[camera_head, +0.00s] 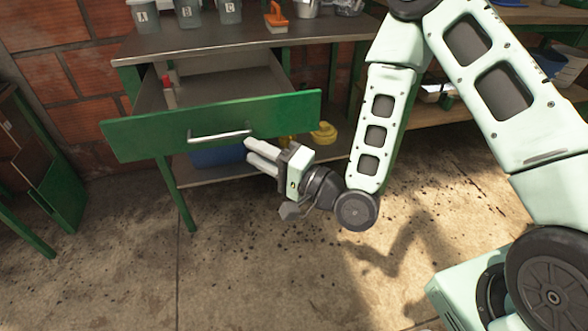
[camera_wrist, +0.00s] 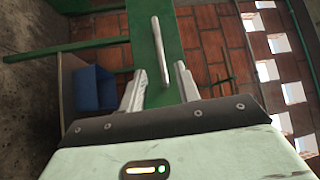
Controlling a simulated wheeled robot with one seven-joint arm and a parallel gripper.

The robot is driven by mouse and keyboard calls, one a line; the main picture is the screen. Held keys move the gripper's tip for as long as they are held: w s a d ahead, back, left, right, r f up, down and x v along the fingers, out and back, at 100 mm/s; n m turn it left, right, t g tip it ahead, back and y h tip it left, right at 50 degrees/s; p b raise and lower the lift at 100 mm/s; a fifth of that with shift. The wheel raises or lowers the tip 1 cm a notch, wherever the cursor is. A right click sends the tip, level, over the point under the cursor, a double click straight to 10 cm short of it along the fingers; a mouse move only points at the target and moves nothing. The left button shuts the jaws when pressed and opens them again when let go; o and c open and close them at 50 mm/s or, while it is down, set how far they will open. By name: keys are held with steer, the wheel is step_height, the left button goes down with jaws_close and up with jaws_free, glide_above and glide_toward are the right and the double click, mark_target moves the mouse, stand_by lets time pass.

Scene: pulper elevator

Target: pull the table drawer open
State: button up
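The green drawer front (camera_head: 150,138) stands well out from the table (camera_head: 235,42), so the drawer is pulled out. Its inside shows behind the front. A silver bar handle (camera_head: 219,136) is fixed across the front; it also shows in the wrist view (camera_wrist: 159,50). My gripper (camera_head: 250,153) is to the right of the handle and slightly below it. In the wrist view my gripper (camera_wrist: 160,72) has its two fingers apart with nothing held. The handle lies ahead between the fingertips, and I cannot tell whether they touch it.
A red-topped bottle (camera_head: 169,93) is in the drawer. Lettered grey containers (camera_head: 188,13) and an orange tool (camera_head: 275,17) stand on the table. A blue bin (camera_head: 217,156) is on the lower shelf. A green cabinet (camera_head: 55,190) is at left. The floor in front is clear.

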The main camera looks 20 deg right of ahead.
steer(key=p+v, duration=0.6)
steer(key=v, duration=0.2)
steer(key=shift+s, duration=0.15)
steer(key=shift+d, duration=0.1)
steer(key=a+f+n+g+h, duration=0.1)
steer(key=a+n+g, duration=0.45)
steer(key=n, duration=0.25)
steer(key=s+d+r+n+g+h+p, duration=0.1)
steer(key=s+d+r+n+g+h, duration=0.25)
steer(key=s+r+h, duration=0.35)
steer(key=s+d+r+n+g+h, duration=0.3)
steer(key=s+r+n+g+h, duration=0.15)
steer(key=s+r, duration=0.4)
step_height(320, 180, up, 18)
steer(key=p, duration=1.9)
steer(key=shift+s+f+m, duration=0.2)
steer(key=shift+s+m, duration=0.2)
steer(key=shift+s, duration=0.05)
